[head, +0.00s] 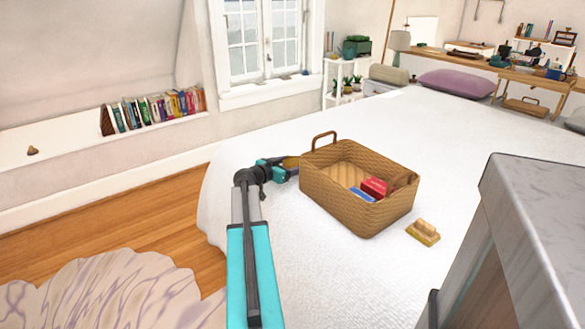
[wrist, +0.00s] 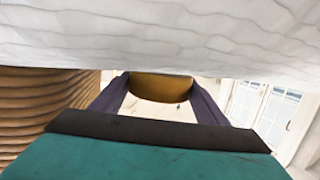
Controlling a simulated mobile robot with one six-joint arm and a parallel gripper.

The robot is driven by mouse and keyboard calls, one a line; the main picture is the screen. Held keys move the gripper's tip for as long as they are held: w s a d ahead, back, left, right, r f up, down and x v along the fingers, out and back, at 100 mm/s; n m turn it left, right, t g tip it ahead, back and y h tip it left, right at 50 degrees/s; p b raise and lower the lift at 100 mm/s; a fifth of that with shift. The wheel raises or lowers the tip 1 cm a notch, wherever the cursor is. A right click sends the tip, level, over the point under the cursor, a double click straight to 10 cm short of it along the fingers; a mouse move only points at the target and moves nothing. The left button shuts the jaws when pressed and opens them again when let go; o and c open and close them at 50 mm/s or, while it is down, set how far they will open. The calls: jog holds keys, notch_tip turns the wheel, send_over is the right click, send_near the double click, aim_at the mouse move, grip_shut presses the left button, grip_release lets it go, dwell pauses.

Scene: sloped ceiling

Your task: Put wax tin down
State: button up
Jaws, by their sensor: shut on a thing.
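My gripper (head: 282,166) is at the left side of the wicker basket, low over the white bed (head: 260,215). It is shut on the wax tin, a round brownish-yellow tin (head: 291,161). In the wrist view the tin (wrist: 160,88) sits between the two dark fingers of my gripper (wrist: 163,98). The white bed cover fills the top of that view, close to the tin. Whether the tin touches the cover I cannot tell. The basket partly hides the tin in the head view.
The wicker basket (head: 330,200) stands on the bed just right of my gripper, holding a red item (head: 374,187) and a blue item (head: 362,194). A yellow-based brush (head: 423,232) lies right of the basket. The bed is clear left of and behind the basket.

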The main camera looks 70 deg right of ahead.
jog(key=shift+f+b, duration=0.2)
jog(key=shift+b, duration=0.1)
jog(key=o, duration=1.2)
jog(key=shift+r+p, duration=0.15)
jog(key=shift+p, duration=0.75)
jog(key=shift+a, duration=0.1)
jog(key=v, duration=1.3)
jog(key=shift+a, duration=0.35)
